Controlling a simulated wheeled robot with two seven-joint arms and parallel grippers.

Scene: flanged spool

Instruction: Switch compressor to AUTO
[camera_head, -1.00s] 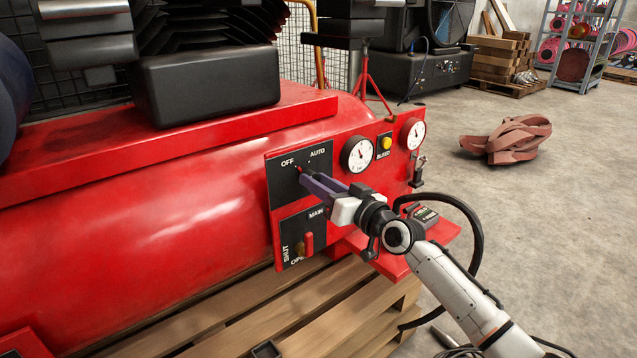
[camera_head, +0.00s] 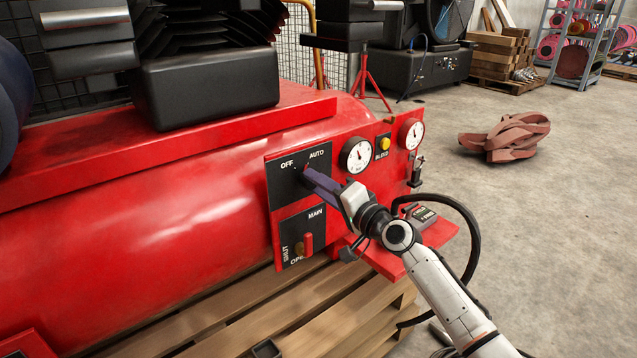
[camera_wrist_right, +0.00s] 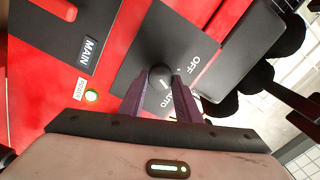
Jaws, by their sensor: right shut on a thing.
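The OFF/AUTO switch panel (camera_head: 281,187) is a black plate on the front of the red compressor (camera_head: 130,215). Its dark round knob (camera_wrist_right: 160,73) lies between the purple fingers in the right wrist view. A small pale mark on the knob faces roughly the AUTO label (camera_wrist_right: 166,101), though the fingers crowd it. My right gripper (camera_head: 308,177) is shut on the knob, reaching in from the lower right. In the head view the fingers mostly hide the knob. The OFF label (camera_head: 287,165) and the AUTO label (camera_head: 317,154) both show. My left gripper is not in view.
Below the switch is the MAIN valve panel with a red lever (camera_head: 309,243). Right of the switch are gauges (camera_head: 356,155) and a yellow BLEED button (camera_head: 385,143). A black hose (camera_head: 470,215) loops beside my right arm. A wooden pallet (camera_head: 235,322) lies beneath the compressor.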

